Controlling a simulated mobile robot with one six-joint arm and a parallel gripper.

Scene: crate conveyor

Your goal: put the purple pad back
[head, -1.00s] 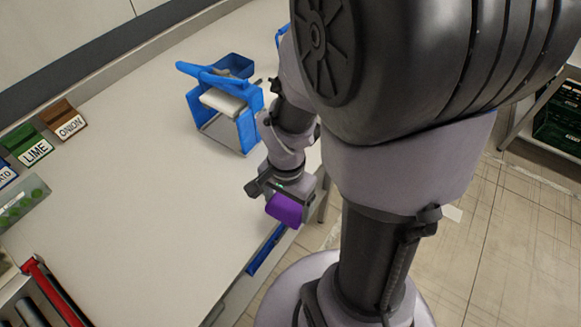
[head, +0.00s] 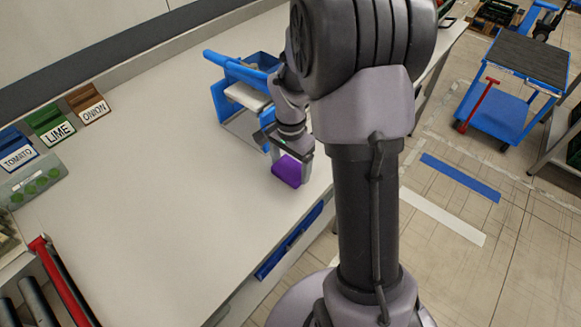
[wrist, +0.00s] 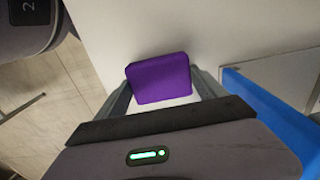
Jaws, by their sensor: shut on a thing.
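The purple pad (head: 287,171) is a small block with rounded edges. My gripper (head: 289,158) is shut on it, near the right edge of the white table. In the wrist view the purple pad (wrist: 158,78) sits between the two fingers of my gripper (wrist: 160,92), one at each side. I cannot tell from these views whether the pad touches the table.
A blue frame (head: 226,100) with a white block stands behind my gripper. Tomato, lime (head: 55,128) and onion (head: 92,107) holders line the left back. A red-edged roller conveyor (head: 62,280) is at lower left. The middle of the table (head: 165,195) is clear.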

